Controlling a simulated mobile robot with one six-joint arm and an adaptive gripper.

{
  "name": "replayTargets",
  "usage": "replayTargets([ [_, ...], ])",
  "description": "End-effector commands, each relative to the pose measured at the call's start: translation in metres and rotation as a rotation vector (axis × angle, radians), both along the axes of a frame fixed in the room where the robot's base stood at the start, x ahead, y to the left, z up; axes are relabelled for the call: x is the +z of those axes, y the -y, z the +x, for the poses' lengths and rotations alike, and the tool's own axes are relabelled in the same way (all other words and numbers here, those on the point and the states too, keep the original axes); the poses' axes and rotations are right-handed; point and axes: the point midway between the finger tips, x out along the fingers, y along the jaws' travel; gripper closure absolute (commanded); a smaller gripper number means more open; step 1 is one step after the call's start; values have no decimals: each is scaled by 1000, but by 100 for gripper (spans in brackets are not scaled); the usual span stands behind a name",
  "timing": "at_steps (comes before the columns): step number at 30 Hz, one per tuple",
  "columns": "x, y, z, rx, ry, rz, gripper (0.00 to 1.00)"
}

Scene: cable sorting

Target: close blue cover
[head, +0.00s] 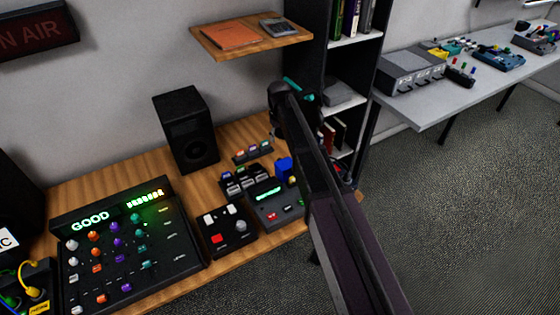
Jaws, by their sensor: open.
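A small blue cover (284,167) stands raised at the back right of a dark box with a lit green display (268,194). A small yellow part shows just beside its lower right edge. The cover looks upright, but its hinge is too small to make out. My dark arm rises from the bottom right and bends near the shelf, to the right of the box. My gripper's fingers do not show; the arm may hide them. Nothing is seen touching the cover.
A black box with red and white buttons (226,230) stands left of the display box. A large mixing panel reading GOOD (125,245) fills the left of the wooden desk. A speaker (186,130) and a small switch box (245,182) stand behind. A wooden shelf (250,42) hangs above.

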Motion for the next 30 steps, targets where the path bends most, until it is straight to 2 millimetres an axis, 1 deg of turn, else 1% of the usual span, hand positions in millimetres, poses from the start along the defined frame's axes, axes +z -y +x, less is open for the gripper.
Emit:
replayTargets([
  [1,-8,0,0,0,0,0,38],
  [3,-14,0,0,0,0,0,38],
  [30,-83,1,0,-2,0,0,38],
])
